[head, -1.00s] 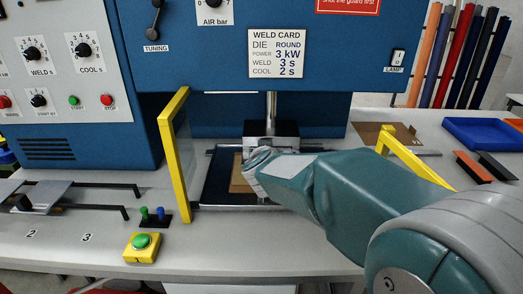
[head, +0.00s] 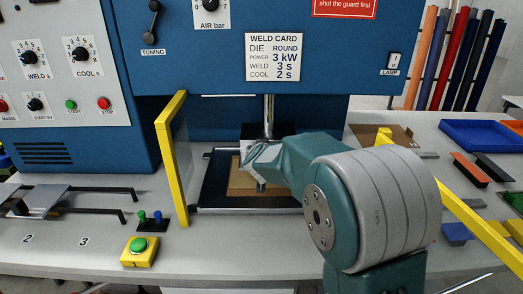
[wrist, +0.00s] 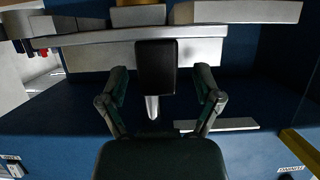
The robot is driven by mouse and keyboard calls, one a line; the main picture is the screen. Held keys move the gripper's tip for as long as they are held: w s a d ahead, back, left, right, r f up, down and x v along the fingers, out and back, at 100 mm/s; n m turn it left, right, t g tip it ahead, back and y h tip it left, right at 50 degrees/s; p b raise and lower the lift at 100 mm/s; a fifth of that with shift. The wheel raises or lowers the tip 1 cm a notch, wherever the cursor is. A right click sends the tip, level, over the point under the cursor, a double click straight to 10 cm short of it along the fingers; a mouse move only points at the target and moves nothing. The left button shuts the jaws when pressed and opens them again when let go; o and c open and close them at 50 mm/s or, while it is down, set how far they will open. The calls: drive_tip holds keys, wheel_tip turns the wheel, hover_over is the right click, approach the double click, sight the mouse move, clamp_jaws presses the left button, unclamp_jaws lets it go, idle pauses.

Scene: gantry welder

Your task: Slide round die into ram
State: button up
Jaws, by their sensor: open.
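The ram's shiny shaft (head: 269,112) comes down from the blue machine to a dark block (head: 254,130), which my arm partly covers. My gripper (head: 262,158) is in front of the ram, above the press bed. In the wrist view, which looks upside down, the gripper's two fingers (wrist: 160,75) are spread apart. A black block (wrist: 155,65) shows between them, with silver bars (wrist: 105,40) beyond. I cannot tell whether the fingers touch anything. I cannot clearly make out the round die. The weld card (head: 274,55) reads "DIE ROUND".
A brown board (head: 240,185) lies on the dark press bed (head: 215,180). Yellow guard posts stand at left (head: 172,150) and right (head: 480,220) of the bed. A yellow box with a green button (head: 139,249) is at the front. A blue tray (head: 480,134) is at the right.

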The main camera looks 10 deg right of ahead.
clamp_jaws()
drive_tip(key=shift+r, duration=0.1)
drive_tip(key=shift+w+d, duration=0.1)
drive_tip(key=shift+w, duration=0.05)
idle(0.5)
drive_tip(key=shift+w, duration=0.15)
unclamp_jaws()
